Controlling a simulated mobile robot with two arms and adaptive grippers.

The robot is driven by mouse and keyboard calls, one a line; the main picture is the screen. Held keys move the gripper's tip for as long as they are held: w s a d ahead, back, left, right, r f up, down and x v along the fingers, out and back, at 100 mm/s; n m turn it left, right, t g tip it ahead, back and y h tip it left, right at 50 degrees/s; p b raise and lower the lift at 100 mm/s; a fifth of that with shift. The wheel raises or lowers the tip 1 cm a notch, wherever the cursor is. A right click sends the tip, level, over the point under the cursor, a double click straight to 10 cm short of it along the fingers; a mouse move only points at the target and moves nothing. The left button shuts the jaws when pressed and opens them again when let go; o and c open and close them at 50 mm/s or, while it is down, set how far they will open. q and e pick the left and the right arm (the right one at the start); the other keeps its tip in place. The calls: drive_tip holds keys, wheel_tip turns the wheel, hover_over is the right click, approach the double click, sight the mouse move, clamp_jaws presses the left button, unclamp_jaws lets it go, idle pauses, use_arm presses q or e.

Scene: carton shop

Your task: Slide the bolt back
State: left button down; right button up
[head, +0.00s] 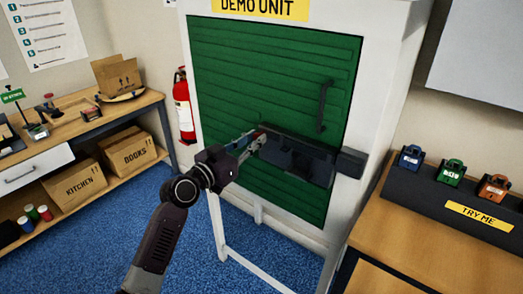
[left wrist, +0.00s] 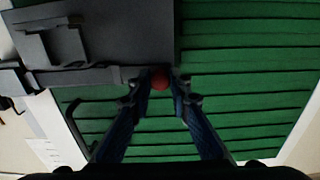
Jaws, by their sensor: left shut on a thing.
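The bolt (head: 298,157) is a dark grey assembly low on the green door (head: 270,75) of the white demo unit. A dark block (head: 350,163) sits at its right, on the white frame. My left gripper (head: 259,138) is at the bolt's left end. The bolt's dark plate (left wrist: 100,35) fills the upper left there. I cannot tell how far the bar reaches into the block. My right gripper is not in view.
A dark upright handle (head: 324,106) stands out from the door above the bolt. A bench with cartons (head: 127,152) is at left, a fire extinguisher (head: 184,106) beside the unit. A wooden counter (head: 420,245) with padlocks (head: 450,173) is at right. Blue carpet (head: 90,255) is clear.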

use_arm(q)
drive_tip(key=shift+w+a, duration=0.2)
drive_tip(key=shift+a, duration=0.15)
drive_tip(key=c, duration=1.8)
unclamp_jaws()
drive_tip(key=shift+w+a, duration=0.1)
drive_tip(key=shift+a, duration=0.05)
drive_tip(key=v, duration=1.2)
